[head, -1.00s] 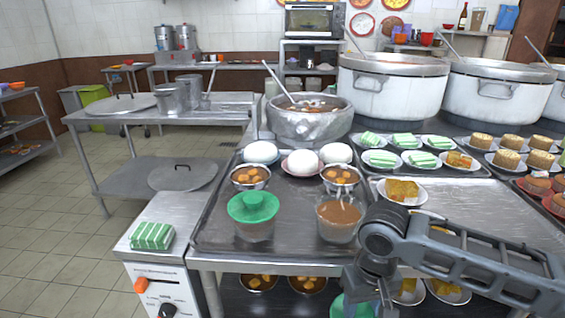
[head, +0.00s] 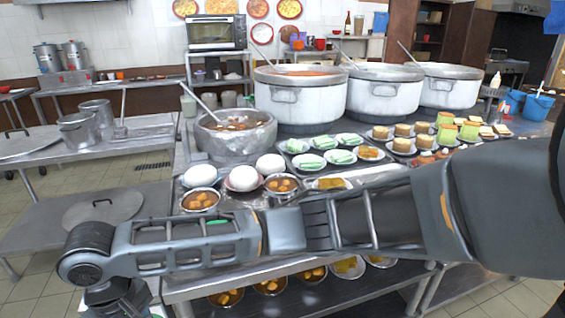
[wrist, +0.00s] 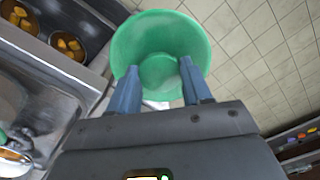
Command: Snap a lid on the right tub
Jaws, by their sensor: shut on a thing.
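My gripper (wrist: 159,66) is shut on a green lid (wrist: 160,30), a round, shallow bowl-like piece held over the floor in the wrist view. A sliver of green, the lid on the left tub (head: 216,220), shows behind my arm. The right tub is hidden behind my arm in the head view. A vessel with orange-brown contents shows at the wrist view's lower left edge; I cannot tell which it is.
White round buns (head: 243,177), food bowls (head: 200,200) and a metal pot (head: 237,135) stand behind my arm. Large white stockpots (head: 300,95) line the back. Bowls sit on the shelf below the table (head: 225,297). Tiled floor lies open at left.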

